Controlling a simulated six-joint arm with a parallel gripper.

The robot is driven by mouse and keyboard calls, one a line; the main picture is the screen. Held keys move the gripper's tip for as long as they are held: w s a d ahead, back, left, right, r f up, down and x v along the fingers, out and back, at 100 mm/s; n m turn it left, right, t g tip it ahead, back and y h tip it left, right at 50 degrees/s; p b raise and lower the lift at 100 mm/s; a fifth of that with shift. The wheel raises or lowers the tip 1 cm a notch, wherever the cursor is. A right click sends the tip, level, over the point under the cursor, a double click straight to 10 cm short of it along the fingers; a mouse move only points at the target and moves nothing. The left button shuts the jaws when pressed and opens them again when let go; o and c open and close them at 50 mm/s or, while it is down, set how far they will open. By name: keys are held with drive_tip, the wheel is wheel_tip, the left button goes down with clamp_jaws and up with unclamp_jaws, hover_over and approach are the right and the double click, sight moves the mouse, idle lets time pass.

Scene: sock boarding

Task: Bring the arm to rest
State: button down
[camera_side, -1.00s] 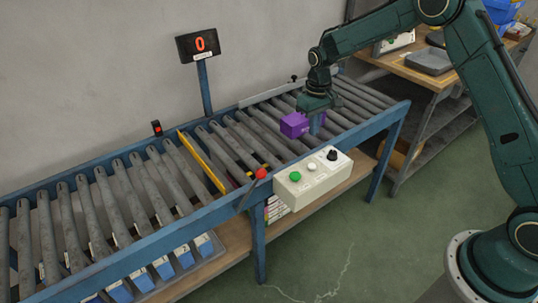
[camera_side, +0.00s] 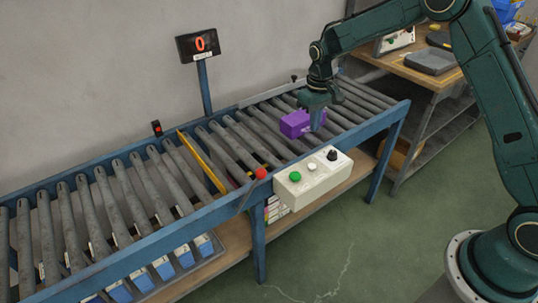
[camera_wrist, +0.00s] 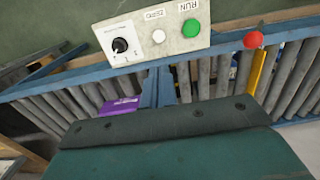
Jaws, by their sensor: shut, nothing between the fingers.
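My gripper (camera_side: 317,121) points down over the right part of the roller conveyor. Its fingers are shut with nothing between them. They also show in the wrist view (camera_wrist: 158,88), close together above the conveyor's blue rail. A purple box (camera_side: 294,124) sits on the rollers just left of the fingers in the side view. It also shows in the wrist view (camera_wrist: 119,107), partly hidden by my gripper body. I cannot tell whether the fingers touch the box.
A control box (camera_side: 313,178) with a green button, white button and black knob hangs on the conveyor's front rail. A red knob (camera_side: 261,173) and yellow bar (camera_side: 203,162) stand left. A counter display (camera_side: 198,44) reads 0. A workbench (camera_side: 420,72) stands behind right.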

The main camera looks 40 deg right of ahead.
drive_tip(key=s+a+r+t, duration=0.1)
drive_tip(key=s+r, duration=0.6)
drive_tip(key=r, duration=0.2)
drive_tip(key=s+a+r+t, duration=0.1)
drive_tip(key=s+r+t, duration=0.1)
drive_tip(key=s+r, duration=0.65)
drive_tip(key=s+r+t, duration=0.1)
drive_tip(key=s+r, duration=0.1)
drive_tip(key=s, duration=0.7)
drive_tip(key=s+a+r+t, duration=0.1)
drive_tip(key=s, duration=0.9)
drive_tip(key=shift+a+r+t, duration=0.3)
drive_tip(key=shift+r+t, duration=0.05)
drive_tip(key=shift+t, duration=0.05)
